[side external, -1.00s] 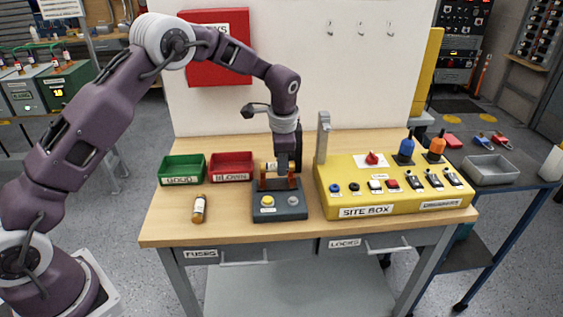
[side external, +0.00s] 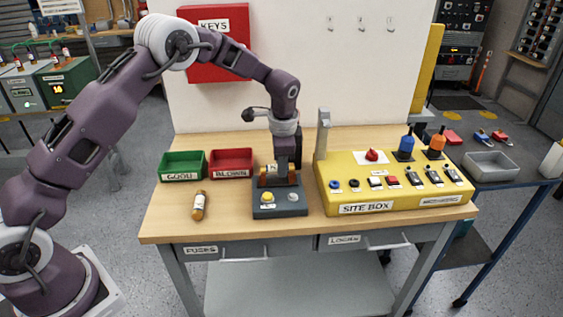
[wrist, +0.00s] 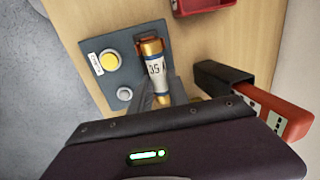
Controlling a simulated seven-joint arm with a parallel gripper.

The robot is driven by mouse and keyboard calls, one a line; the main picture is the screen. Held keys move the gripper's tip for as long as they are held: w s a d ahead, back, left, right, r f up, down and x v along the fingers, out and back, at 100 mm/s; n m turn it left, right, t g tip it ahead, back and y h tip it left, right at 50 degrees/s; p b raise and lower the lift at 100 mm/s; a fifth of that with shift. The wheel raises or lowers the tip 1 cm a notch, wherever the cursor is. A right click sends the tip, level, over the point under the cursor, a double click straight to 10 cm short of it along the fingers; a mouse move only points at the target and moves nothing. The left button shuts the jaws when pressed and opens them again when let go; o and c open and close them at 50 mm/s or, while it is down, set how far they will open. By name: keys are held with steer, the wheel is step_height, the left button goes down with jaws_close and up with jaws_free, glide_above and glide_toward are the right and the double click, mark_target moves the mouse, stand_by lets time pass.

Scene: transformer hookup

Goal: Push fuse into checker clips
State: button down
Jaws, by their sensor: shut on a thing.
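The fuse (wrist: 155,68), a white-labelled cylinder with brass-coloured ends, is held by my gripper (wrist: 161,98), which is shut on it. The fuse lies lengthwise over the checker (wrist: 96,45), a dark grey box with a yellow round button or lamp and a grey one. In the side view my gripper (side external: 283,176) points down at the back of the checker (side external: 279,204), with the fuse (side external: 270,170) low at the copper-coloured clips (side external: 290,181). The fingers and fuse hide much of the clips, so I cannot tell how deeply the fuse sits.
Another fuse (side external: 198,205) lies loose on the table to the left. Green GOOD (side external: 181,165) and red BLOWN (side external: 231,162) bins stand behind it. The yellow site box (side external: 395,185) is close on the right. A red-and-black object (wrist: 270,110) is beside my gripper in the wrist view.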

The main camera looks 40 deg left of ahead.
steer(key=shift+x, duration=0.95)
steer(key=shift+s+d, duration=0.15)
steer(key=c, duration=1.2)
jaws_free()
steer(key=shift+o, duration=0.2)
steer(key=shift+w+a+v, duration=0.1)
steer(key=shift+a+v, duration=0.05)
steer(key=shift+v, duration=0.65)
steer(key=shift+w+a+v, duration=0.1)
steer(key=shift+w+v, duration=0.05)
steer(key=shift+v, duration=0.7)
steer(key=shift+w+a+v, duration=0.1)
steer(key=shift+a+v, duration=0.05)
steer(key=shift+v, duration=0.65)
steer(key=shift+r, duration=0.15)
steer(key=w+v, duration=0.1)
steer(key=v, duration=0.6)
steer(key=shift+s, duration=0.5)
